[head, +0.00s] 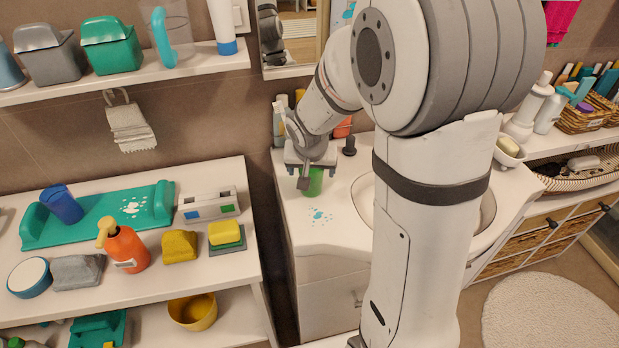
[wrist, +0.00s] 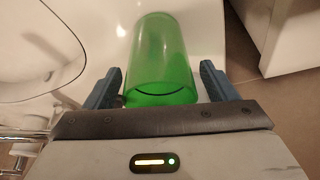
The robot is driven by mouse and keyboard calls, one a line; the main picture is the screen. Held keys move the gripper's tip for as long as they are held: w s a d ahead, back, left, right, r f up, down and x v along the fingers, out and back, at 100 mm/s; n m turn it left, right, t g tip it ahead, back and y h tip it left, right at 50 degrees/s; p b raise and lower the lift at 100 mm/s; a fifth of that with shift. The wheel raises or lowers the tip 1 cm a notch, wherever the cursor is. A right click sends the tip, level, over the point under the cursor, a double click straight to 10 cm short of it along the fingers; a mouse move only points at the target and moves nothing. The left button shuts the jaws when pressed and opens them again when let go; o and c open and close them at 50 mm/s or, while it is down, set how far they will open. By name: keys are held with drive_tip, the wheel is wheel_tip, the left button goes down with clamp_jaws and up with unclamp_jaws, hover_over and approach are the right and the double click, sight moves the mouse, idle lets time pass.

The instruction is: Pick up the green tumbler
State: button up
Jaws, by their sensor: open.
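The green tumbler (head: 313,181) stands on the white washbasin counter, left of the basin, partly hidden by my gripper in the head view. In the wrist view the tumbler (wrist: 160,62) is translucent green and lies between my two blue fingers. My gripper (wrist: 160,85) is open, with one finger on each side of the tumbler and a visible gap at least on the right. In the head view my gripper (head: 307,172) is just above and beside the tumbler. Whether the left finger touches it I cannot tell.
Bottles (head: 280,122) and a dark dispenser (head: 349,146) stand behind the gripper. The basin (head: 487,212) is to the right. A blue-white splash (head: 320,217) marks the counter in front. A separate white shelf unit (head: 225,272) with a soap bottle (head: 125,249) stands left.

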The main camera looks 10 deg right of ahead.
drive_tip(key=shift+f, duration=0.25)
drive_tip(key=shift+c, duration=0.2)
drive_tip(key=c, duration=1)
